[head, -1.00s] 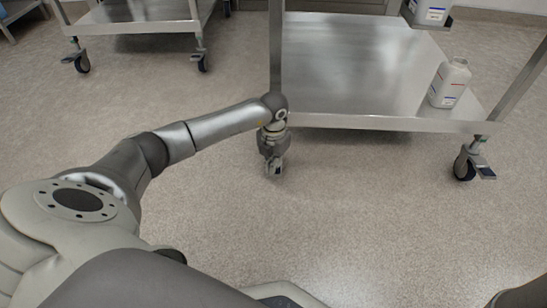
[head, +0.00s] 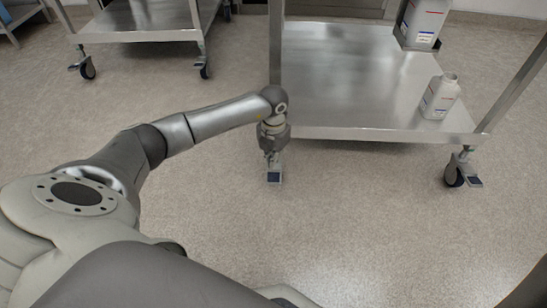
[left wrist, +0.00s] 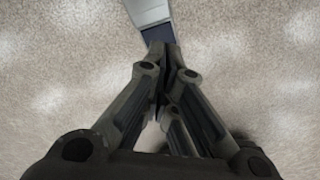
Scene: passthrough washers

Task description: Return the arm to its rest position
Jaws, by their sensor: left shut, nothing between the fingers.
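My left arm reaches out from the left in the head view and bends down at the wrist. My left gripper (head: 272,160) hangs pointing at the floor, just in front of the near left corner of a steel cart. In the left wrist view its fingers (left wrist: 165,55) are together with nothing between them. Part of a cart caster (head: 274,176) shows right by the fingertips in the head view, and a grey and dark piece (left wrist: 152,22) shows beyond them in the wrist view. My right gripper is not in view.
The steel cart's lower shelf (head: 340,75) carries a white bottle (head: 440,97) near its right edge. A larger labelled container (head: 424,22) is at the upper right. Another cart (head: 135,18) stands at the back left. Speckled floor (head: 330,220) in front is clear.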

